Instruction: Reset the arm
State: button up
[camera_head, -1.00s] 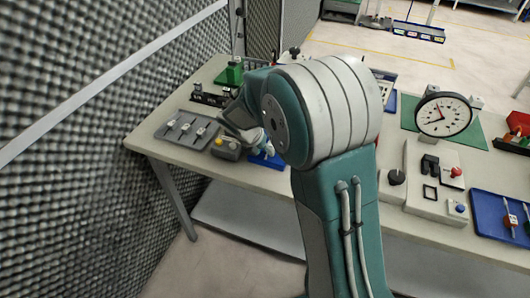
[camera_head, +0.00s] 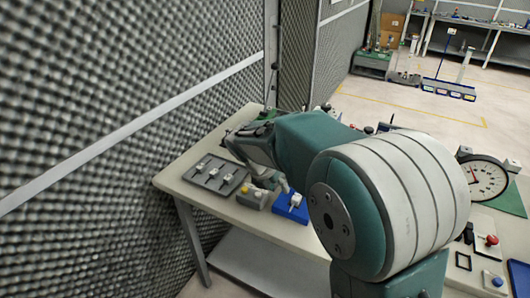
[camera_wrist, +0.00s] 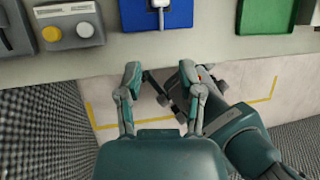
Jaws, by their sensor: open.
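My arm, teal and grey, fills the right half of the head view, its forearm reaching left over the workbench (camera_head: 300,232). In the wrist view my gripper (camera_wrist: 160,75) is open, with two separate teal fingers and nothing between them. The fingertips show just below the bench edge in that picture, under a blue block (camera_wrist: 155,16).
A grey tray with sliders (camera_head: 214,173), a button box with a yellow button (camera_head: 252,196) and a blue block (camera_head: 291,206) stand on the bench's left part. A round dial (camera_head: 484,181) stands at the right. A foam wall (camera_head: 90,100) runs along the left.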

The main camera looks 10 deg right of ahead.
jog(key=s+d+r+m+t+y, duration=0.1)
jog(key=s+r+m, duration=0.1)
jog(key=s+m, duration=0.6)
jog(key=s+d+r+m+t+y, duration=0.1)
jog(key=s+d+r+m+y, duration=0.1)
jog(key=s+m, duration=0.7)
jog(key=s+d+r+m+t+y, duration=0.1)
jog(key=s+r+m, duration=0.3)
jog(key=s+m, duration=0.4)
jog(key=m, duration=0.4)
jog(key=shift+s+d+r+y, duration=0.15)
jog(key=shift+d+r+y, duration=0.05)
jog(key=shift+d+y, duration=0.1)
